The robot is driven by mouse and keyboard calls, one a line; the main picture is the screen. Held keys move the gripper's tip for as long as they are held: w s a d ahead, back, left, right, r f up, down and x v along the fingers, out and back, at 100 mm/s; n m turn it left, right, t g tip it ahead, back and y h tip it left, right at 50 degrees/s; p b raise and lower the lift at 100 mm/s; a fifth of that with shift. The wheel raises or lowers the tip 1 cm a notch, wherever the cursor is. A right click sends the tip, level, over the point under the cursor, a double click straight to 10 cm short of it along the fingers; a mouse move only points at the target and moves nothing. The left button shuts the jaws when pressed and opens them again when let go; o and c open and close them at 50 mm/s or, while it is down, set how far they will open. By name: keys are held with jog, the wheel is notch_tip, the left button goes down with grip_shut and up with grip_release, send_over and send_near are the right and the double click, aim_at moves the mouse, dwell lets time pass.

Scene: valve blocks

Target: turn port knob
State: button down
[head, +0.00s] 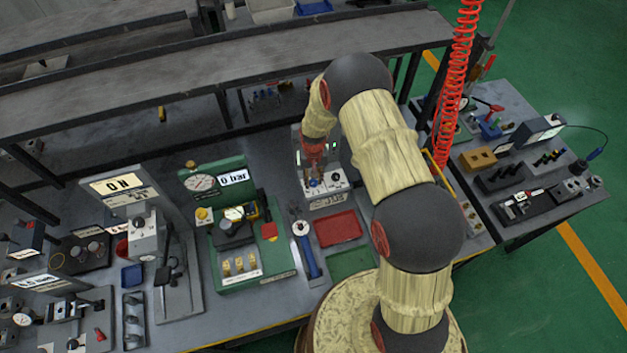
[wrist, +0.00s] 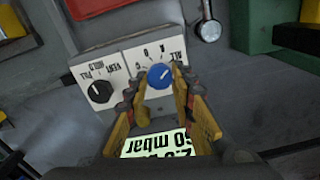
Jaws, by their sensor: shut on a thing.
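A white valve panel (wrist: 130,72) carries a round blue knob (wrist: 160,76) and a black knob (wrist: 100,91) marked FILL, VENT and HOLD. Letters, including A, ring the blue knob, the one that appears to be the port knob. My gripper (wrist: 158,84) is shut on the blue knob, with a finger on either side of it. In the head view my gripper (head: 314,158) reaches down over the white unit (head: 333,180), and the blue knob (head: 313,182) shows just below it. A lit mbar display (wrist: 155,144) lies partly behind my fingers in the wrist view.
A red tray (head: 338,229) and a blue-handled tool (head: 307,248) lie in front of the unit. A green gauge station (head: 225,225) stands to the left. A red coiled hose (head: 458,85) hangs to the right of my arm.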

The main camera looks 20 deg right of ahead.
aim_at(313, 182)
jog(key=n+b, duration=0.3)
jog(key=n, duration=0.3)
dwell(0.6)
jog(key=c, duration=1.5)
grip_release()
jog(key=shift+c, duration=0.2)
jog(key=shift+o, duration=0.2)
notch_tip(313, 182, up, 12)
jog(key=shift+s+f, duration=0.1)
